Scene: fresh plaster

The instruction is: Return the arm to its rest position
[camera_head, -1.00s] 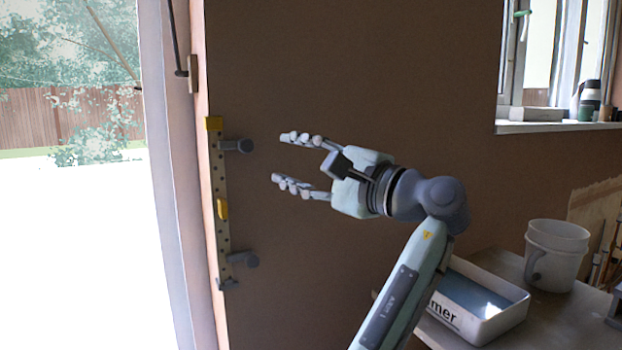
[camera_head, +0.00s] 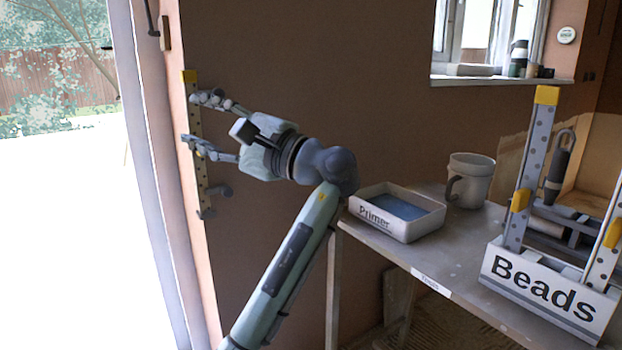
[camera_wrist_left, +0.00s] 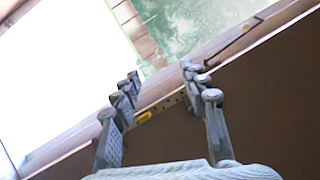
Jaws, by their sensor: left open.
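My left gripper (camera_head: 198,120) is open with nothing between its fingers. It is raised in front of the brown wall. In the head view its fingertips overlap the upper part of a perforated bead strip (camera_head: 199,170) with yellow pieces, which stands upright along the wall's edge by the opening. I cannot tell whether they touch it. My right gripper is not in view.
A table (camera_head: 460,275) stands at the right. It carries a white Primer tray (camera_head: 408,229), a pale mug (camera_head: 477,178) and a Beads box (camera_head: 535,292) holding more upright strips. A window sill (camera_head: 500,81) is behind. A bright opening lies at the left.

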